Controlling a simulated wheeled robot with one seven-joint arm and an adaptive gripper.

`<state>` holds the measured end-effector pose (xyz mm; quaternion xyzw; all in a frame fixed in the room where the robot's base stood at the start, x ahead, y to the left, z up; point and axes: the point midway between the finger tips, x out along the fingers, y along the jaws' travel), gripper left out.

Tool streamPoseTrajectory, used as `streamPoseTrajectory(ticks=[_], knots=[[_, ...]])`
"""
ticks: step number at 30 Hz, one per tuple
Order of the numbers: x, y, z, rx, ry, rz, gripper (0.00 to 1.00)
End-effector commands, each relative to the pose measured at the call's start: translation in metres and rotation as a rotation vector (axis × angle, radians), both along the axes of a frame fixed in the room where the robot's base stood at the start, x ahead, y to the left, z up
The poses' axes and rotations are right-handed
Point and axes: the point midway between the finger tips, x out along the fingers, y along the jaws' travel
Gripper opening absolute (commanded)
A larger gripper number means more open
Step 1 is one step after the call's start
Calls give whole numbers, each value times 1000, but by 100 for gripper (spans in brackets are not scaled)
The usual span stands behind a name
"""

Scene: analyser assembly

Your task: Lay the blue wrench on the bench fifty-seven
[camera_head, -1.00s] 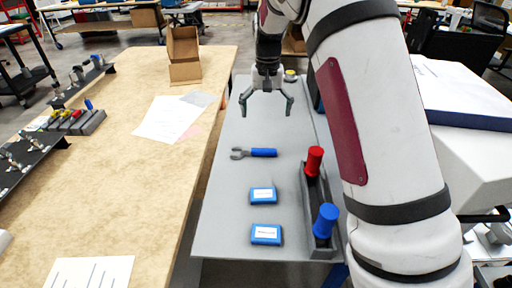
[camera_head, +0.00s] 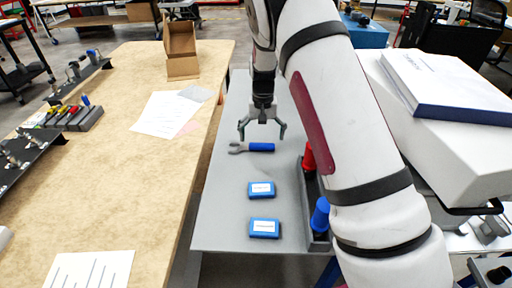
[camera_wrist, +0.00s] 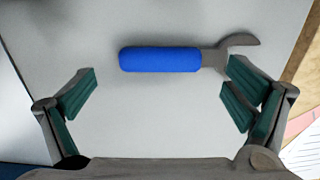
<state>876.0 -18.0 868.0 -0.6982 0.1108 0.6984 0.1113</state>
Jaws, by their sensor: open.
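The blue wrench, with a blue handle and a grey open-ended head, lies on the grey table; its handle (camera_head: 261,147) points right in the head view. In the wrist view the wrench handle (camera_wrist: 160,60) lies across the upper middle, with its head to the right. My gripper (camera_head: 262,130) is open and empty, just above and beyond the wrench in the head view. In the wrist view its two fingers (camera_wrist: 160,98) are spread wide, and the right finger overlaps the edge of the wrench head. I cannot tell which surface is bench fifty-seven.
Two blue labelled boxes (camera_head: 262,190) lie nearer on the grey table (camera_head: 225,215). A dark rack with red and blue-handled tools (camera_head: 320,215) stands right, partly behind my arm. The wooden bench (camera_head: 100,200) at left holds papers (camera_head: 163,114) and a cardboard box (camera_head: 181,50), with much bare surface.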

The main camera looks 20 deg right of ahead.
Motion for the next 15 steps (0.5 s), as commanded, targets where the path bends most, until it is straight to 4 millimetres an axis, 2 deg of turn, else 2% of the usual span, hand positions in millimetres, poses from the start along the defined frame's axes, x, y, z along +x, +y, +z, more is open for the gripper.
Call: streamPoseTrajectory(ticks=[3,6,12,14,15], knots=[[-1,0,-18,-1,3,1,97],[0,0,-26,-1,0,0,97],[0,0,-27,0,-1,0,97],[0,0,-27,0,-1,0,85],[0,0,-27,0,-1,0,76]])
